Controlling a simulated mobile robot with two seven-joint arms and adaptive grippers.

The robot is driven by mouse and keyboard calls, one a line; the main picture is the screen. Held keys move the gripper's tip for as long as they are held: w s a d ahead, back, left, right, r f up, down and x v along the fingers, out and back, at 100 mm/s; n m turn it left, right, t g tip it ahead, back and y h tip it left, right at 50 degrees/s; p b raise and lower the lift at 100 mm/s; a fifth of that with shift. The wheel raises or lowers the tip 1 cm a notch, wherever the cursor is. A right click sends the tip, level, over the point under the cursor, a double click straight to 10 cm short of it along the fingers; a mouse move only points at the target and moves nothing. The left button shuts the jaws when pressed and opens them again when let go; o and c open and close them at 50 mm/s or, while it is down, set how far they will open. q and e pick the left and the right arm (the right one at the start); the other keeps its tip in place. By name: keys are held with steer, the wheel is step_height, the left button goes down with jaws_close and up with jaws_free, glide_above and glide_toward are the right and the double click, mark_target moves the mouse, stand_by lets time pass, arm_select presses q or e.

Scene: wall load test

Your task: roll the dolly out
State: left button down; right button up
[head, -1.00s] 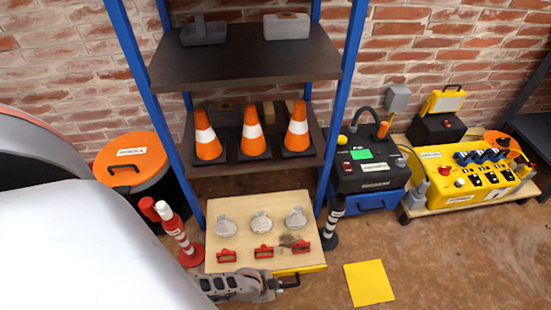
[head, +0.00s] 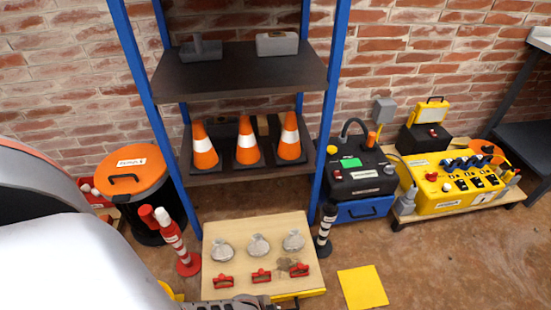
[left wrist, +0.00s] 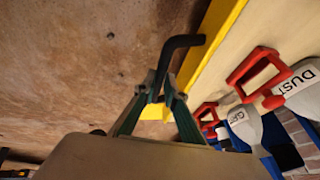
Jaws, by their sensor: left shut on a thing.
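The dolly (head: 230,230) is a low, pale wooden platform with a yellow front edge, standing under and in front of the blue-posted shelf. Several pale bags with red handles lie on it; two read DUST (left wrist: 300,90) and GRIT (left wrist: 243,122) in the left wrist view. A bent black handle (left wrist: 178,45) sticks out from the yellow edge (left wrist: 215,35). My left gripper (left wrist: 160,97) is shut on this handle. In the head view it sits at the bottom edge, partly cut off. My right gripper is not in view.
A red-and-white post (head: 175,243) stands close left of the dolly, and a black-and-white post (head: 326,230) close right. A yellow floor mat (head: 362,288) lies to the right front. An orange-lidded bin (head: 135,180) stands left. Cones (head: 247,143) fill the lower shelf (head: 215,85) space.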

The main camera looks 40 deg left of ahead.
arm_select(q)
steer(key=shift+s+a+f, duration=0.1)
steer(key=shift+s, duration=0.1)
steer(key=c, duration=2.1)
jaws_free()
steer(key=shift+w, duration=0.1)
steer(key=shift+v, duration=3.85)
